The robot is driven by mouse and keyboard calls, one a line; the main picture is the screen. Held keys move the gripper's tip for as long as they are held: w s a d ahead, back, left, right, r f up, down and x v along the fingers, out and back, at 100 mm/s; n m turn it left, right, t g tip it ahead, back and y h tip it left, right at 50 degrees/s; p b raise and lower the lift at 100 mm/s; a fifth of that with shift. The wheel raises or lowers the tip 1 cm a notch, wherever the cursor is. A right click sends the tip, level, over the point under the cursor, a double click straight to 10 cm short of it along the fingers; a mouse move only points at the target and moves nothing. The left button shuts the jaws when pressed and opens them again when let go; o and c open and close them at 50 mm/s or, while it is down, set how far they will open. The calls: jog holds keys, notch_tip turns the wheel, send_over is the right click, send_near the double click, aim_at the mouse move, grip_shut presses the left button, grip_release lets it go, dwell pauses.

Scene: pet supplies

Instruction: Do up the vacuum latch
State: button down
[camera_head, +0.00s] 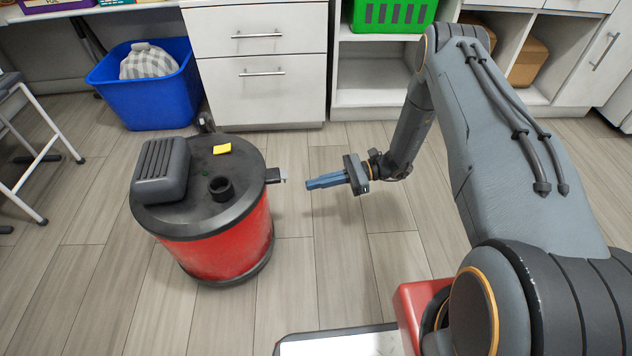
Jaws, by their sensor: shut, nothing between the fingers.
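The vacuum (215,240) is a red drum with a black lid, standing on the floor left of centre. Its latch (275,176) juts out from the right side of the lid rim, with a dark base and a small pale tip. The latch looks swung outward, though it is small in view. My gripper (308,184) is to the right of the latch, with blue fingers pointing left at it. The fingers are shut and empty, with a small gap between their tips and the latch.
A blue bin (150,88) with a checked cloth stands behind the vacuum. White drawers (258,75) and a shelf with a green basket (392,16) line the back. A stool (25,130) is at the left. Floor around my gripper is clear.

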jog(key=a+f+b, duration=0.1)
jog(key=a+b, duration=0.1)
jog(key=a, duration=0.5)
jog(key=shift+s+d+r+b, duration=0.15)
jog(key=shift+r+b, duration=0.2)
jog(key=shift+r, duration=0.6)
jog(key=shift+s+d+r+b, duration=0.1)
jog(key=shift+r+b, duration=0.25)
jog(key=shift+r, duration=0.6)
jog(key=shift+d+r, duration=0.1)
